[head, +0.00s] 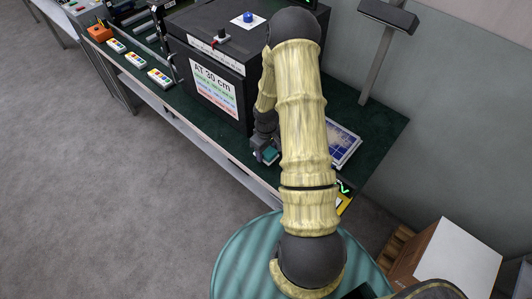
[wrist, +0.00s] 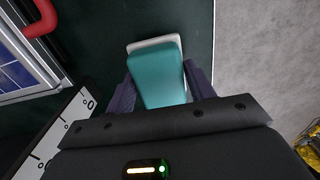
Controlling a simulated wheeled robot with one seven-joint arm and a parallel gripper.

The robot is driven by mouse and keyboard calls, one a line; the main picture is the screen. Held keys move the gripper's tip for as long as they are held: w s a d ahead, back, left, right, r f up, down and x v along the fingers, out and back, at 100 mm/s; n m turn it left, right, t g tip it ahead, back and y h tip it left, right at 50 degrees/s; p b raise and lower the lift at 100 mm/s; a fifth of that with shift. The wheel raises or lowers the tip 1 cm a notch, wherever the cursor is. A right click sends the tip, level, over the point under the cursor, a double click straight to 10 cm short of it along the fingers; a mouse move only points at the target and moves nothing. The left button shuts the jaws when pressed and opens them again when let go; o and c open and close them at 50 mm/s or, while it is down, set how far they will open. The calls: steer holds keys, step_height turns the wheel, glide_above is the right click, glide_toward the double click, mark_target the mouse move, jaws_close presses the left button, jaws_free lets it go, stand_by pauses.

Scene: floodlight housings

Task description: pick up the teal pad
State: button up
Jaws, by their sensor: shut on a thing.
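The teal pad (wrist: 158,75) is a rounded teal block with a pale white base showing at its far edge. In the wrist view it sits between the two fingers of my gripper (wrist: 160,88), which is shut on it. In the head view my gripper (head: 266,155) is low at the front edge of the dark green bench, with a bit of the teal pad (head: 270,153) showing. My arm hides much of that area. I cannot tell whether the pad touches the bench top.
A dark box with a sign (head: 213,85) stands left of my gripper on the green bench (head: 385,122). A blue panel in a pale frame (head: 343,143) lies to the right. A lamp post (head: 376,65) stands behind.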

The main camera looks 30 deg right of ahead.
step_height(320, 180, up, 8)
steer(key=shift+r, duration=0.1)
stand_by(0.5)
